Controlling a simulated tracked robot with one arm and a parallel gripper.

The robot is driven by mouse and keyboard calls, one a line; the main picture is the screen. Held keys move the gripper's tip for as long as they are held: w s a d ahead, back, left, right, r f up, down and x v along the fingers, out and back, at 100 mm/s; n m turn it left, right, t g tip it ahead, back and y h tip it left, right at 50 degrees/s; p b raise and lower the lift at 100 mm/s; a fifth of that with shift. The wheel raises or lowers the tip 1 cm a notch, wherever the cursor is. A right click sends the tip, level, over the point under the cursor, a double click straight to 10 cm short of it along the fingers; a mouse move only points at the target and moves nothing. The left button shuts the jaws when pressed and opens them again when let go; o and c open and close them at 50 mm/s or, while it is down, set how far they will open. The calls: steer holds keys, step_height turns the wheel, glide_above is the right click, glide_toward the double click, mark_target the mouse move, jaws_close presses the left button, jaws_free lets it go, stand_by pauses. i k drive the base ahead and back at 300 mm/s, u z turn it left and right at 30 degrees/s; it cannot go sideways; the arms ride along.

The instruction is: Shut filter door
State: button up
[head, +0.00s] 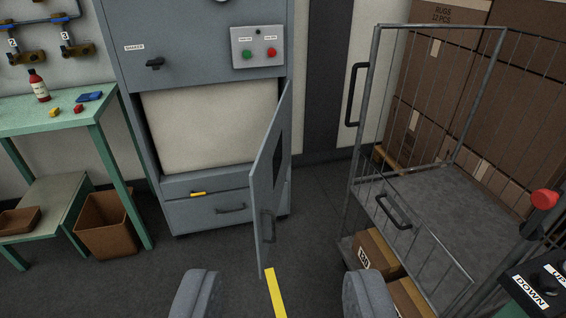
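The filter door (266,178) is a grey panel with a dark window and a small handle. It stands swung open from the right side of the grey cabinet (187,60) and points toward me. Behind it the cabinet opening shows a pale filter block (198,130). My gripper (275,296) is at the bottom of the view, with its two grey rounded fingers spread wide apart and nothing between them. It is apart from the door, nearer to me than the door's free edge.
A wire cart (420,165) with boxes stands close on the right. A green table (60,112) with a bottle and small blocks is at the left, with a brown bin (106,225) beside it. A control box (540,285) is at the lower right. Dark floor is clear left of the door.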

mark_target(267, 176)
steer(key=u, duration=0.4)
steer(key=i, duration=1.15)
steer(key=z, duration=0.5)
